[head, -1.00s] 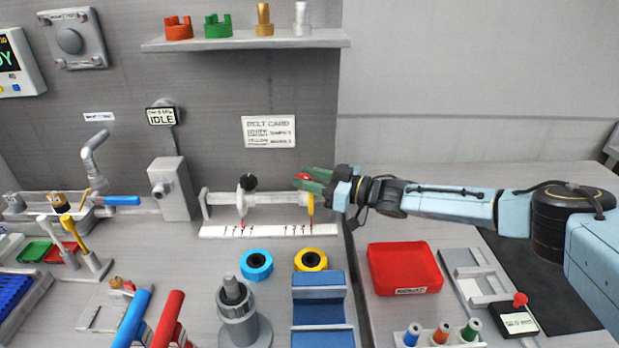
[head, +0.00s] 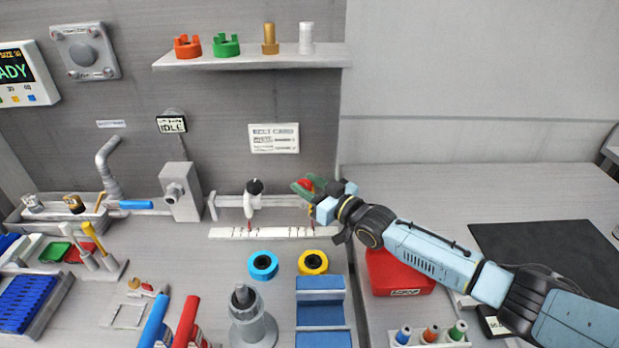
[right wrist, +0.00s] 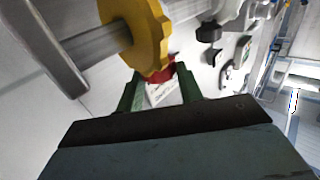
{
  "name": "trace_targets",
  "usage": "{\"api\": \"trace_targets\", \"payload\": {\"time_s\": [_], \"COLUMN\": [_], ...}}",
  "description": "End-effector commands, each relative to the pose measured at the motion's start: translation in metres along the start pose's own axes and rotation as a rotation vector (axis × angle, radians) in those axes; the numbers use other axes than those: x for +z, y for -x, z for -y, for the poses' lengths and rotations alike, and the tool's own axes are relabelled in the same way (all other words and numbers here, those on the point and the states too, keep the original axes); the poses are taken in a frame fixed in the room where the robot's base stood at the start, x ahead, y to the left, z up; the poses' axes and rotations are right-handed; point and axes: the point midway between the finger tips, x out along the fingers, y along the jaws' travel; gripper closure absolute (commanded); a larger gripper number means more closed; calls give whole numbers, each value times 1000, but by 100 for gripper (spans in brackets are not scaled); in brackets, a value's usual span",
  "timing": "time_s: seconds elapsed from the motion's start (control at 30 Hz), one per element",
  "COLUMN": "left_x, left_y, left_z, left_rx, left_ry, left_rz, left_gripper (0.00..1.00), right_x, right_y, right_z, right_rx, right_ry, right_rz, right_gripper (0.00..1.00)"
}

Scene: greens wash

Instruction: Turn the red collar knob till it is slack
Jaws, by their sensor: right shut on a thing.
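The red collar knob (head: 305,184) sits at the right end of the horizontal rail above the white scale strip. In the right wrist view the red knob (right wrist: 162,72) shows just behind the edge of a yellow notched collar (right wrist: 138,32) on a grey bar. My right gripper (head: 303,186) is shut on the red knob, with a green finger on each side of it; the fingers also show in the right wrist view (right wrist: 160,90). The knob's lower part and the collar are mostly hidden by the gripper in the head view. My left gripper is not in view.
A white collar with a black knob (head: 254,187) stands on the rail left of my gripper. The white scale strip (head: 270,232) lies below. Blue (head: 263,265) and yellow (head: 313,262) rings lie in front. A red tray (head: 400,275) sits under my right forearm.

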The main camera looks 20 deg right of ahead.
Motion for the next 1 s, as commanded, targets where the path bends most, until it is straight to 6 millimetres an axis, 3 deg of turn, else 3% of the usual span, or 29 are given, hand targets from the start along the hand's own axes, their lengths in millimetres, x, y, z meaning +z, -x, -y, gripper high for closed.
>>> {"api": "trace_targets", "payload": {"time_s": [0.47, 0.5, 0.67, 1.0], "left_x": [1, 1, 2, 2], "left_y": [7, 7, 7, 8], "left_z": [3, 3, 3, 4], "left_rx": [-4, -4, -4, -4], "left_ry": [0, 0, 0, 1], "left_rz": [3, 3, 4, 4], "left_gripper": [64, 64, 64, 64], "right_x": [-3, -3, -2, -4], "right_y": [2, 2, 2, 2], "right_z": [-4, -4, -4, -3], "right_rx": [39, 39, 38, 37], "right_ry": [0, 0, 0, -1], "right_rz": [-4, -4, -2, 0], "right_gripper": [86, 62, 42, 42]}}
